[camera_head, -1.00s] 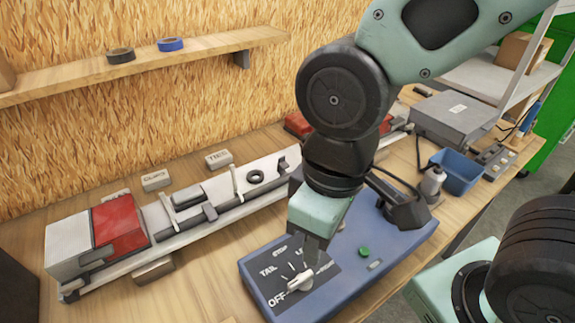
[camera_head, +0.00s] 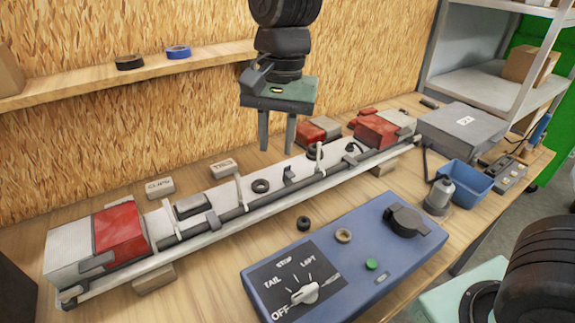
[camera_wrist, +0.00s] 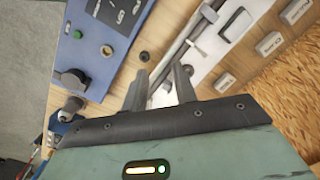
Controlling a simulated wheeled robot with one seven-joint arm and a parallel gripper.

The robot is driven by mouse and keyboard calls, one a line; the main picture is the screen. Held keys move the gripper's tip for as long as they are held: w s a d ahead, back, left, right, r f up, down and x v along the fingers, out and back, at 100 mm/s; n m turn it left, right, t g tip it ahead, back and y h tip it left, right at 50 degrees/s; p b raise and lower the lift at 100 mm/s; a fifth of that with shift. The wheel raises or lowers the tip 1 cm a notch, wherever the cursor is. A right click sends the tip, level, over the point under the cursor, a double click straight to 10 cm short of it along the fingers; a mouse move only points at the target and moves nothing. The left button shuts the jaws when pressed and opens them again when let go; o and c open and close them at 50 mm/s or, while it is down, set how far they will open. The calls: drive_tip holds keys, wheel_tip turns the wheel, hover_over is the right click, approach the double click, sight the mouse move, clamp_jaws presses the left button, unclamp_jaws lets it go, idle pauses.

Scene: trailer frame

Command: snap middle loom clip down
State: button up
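The trailer frame's pale beam (camera_head: 282,184) lies across the bench with a dark wiring loom (camera_head: 262,203) along its front side. Three pale upright clips stand along the loom: a left one (camera_head: 172,221), a middle one (camera_head: 240,190) and a right one (camera_head: 318,158). The middle clip stands up beside the loom rather than lying across it. My gripper (camera_head: 277,148) hangs above and behind the beam, between the middle and right clips, touching neither. Its two fingers point down, apart and empty. In the wrist view the open gripper (camera_wrist: 161,70) also shows.
Red-and-white lamps stand at the beam's left (camera_head: 120,229) and right (camera_head: 376,131). A blue switch box (camera_head: 410,262) with a dial lies in front. A blue bin (camera_head: 467,181) stands right; a wooden shelf (camera_head: 100,76) runs behind.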

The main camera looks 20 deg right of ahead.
drive_tip(key=w+d+r+m+h, duration=0.1)
drive_tip(key=w+d+m, duration=0.2)
drive_tip(key=w+m, duration=0.25)
drive_tip(key=w+d+r+m, duration=0.1)
drive_tip(key=w+d+m, duration=0.25)
drive_tip(key=w, duration=0.35)
drive_tip(key=p, duration=0.2)
approach(289, 177)
drive_tip(key=f, duration=0.2)
drive_tip(key=w+f, duration=0.1)
drive_tip(key=f, duration=0.3)
drive_tip(key=shift+w+d+f, duration=0.15)
drive_tip(key=shift+w+f, duration=0.15)
clamp_jaws()
